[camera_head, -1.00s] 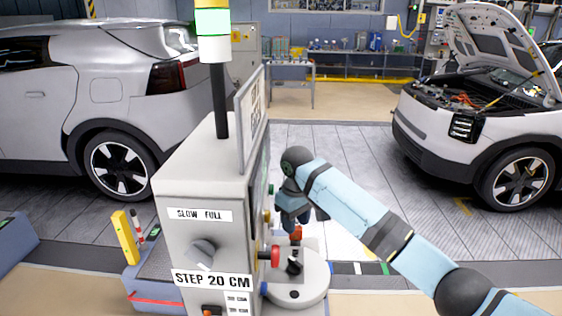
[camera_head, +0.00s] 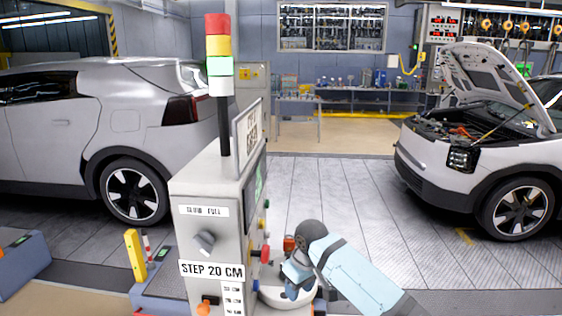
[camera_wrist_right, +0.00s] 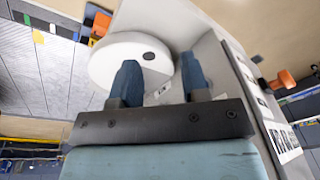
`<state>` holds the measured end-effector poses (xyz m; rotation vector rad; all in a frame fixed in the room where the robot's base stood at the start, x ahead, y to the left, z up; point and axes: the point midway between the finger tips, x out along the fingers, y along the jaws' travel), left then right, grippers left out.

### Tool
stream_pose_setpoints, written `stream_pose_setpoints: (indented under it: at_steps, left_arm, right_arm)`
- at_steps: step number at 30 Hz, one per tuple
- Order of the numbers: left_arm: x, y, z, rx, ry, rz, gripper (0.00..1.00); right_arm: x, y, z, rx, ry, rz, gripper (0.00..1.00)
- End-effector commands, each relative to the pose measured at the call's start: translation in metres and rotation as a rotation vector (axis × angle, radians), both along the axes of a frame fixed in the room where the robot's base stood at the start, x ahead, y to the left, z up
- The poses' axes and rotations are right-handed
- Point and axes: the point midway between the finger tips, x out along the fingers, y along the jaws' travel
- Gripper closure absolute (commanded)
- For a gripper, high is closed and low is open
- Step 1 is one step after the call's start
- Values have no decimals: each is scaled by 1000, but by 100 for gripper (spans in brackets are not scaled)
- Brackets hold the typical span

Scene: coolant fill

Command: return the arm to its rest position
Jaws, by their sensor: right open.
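My right arm (camera_head: 350,272) comes in from the lower right of the head view. Its gripper (camera_head: 297,284) hangs beside the grey control cabinet (camera_head: 212,240), over the round white base. In the right wrist view the two blue fingers (camera_wrist_right: 160,85) are apart with nothing between them. The round white base (camera_wrist_right: 120,58) lies beyond the fingertips, and the cabinet's side is to the right. My left gripper is not in view.
A silver car (camera_head: 110,130) stands at left and a white car (camera_head: 490,150) with its hood up at right. A yellow post (camera_head: 136,256) stands left of the cabinet. Free floor (camera_head: 340,200) lies between the cars.

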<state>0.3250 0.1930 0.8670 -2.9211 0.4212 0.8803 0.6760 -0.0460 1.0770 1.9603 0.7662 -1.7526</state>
Motion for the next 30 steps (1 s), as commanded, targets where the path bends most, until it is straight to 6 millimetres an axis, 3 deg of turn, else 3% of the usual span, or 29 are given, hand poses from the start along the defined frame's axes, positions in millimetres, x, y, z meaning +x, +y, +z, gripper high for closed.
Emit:
stream_pose_setpoints:
  at_steps: [1, 8, 15, 22, 30]
  left_arm:
    - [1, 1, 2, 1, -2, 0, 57]
    - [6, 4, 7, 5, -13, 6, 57]
    - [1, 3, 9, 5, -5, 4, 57]
    - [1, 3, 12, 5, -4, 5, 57]
    - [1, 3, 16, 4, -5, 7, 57]
  right_arm:
    - [-9, 3, -18, 31, -8, -4, 58]
    - [-55, 9, -94, 202, -104, -65, 58]
    - [-124, -7, -162, 364, -263, -192, 58]
    - [-202, -50, -200, 429, -444, -324, 58]
    - [-301, -117, -206, 400, -668, -417, 58]
